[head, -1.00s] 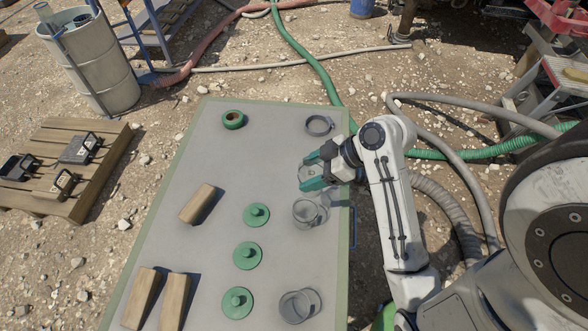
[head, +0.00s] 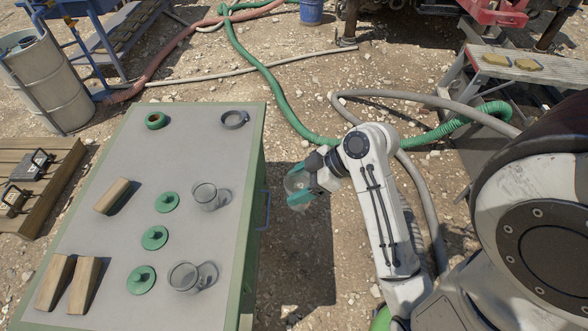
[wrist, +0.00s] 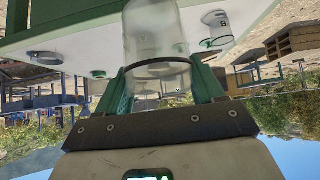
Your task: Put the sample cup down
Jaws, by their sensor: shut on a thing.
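My gripper (head: 300,190) is shut on a clear sample cup (head: 295,181). It holds the cup beyond the right edge of the grey-topped table (head: 120,190), over the gravel. In the wrist view the clear cup (wrist: 153,35) stands between the green fingers of my gripper (wrist: 160,80), with a dark ring around it. Two more clear cups stand on the table, one at the middle right (head: 206,196) and one at the front right (head: 184,277).
Three green lids (head: 155,238), several wooden blocks (head: 113,195), a green ring (head: 156,120) and a grey ring (head: 233,119) lie on the table. Bare tabletop shows between them. A blue handle (head: 265,208) juts from the table's right side. Hoses (head: 270,80) cross the gravel.

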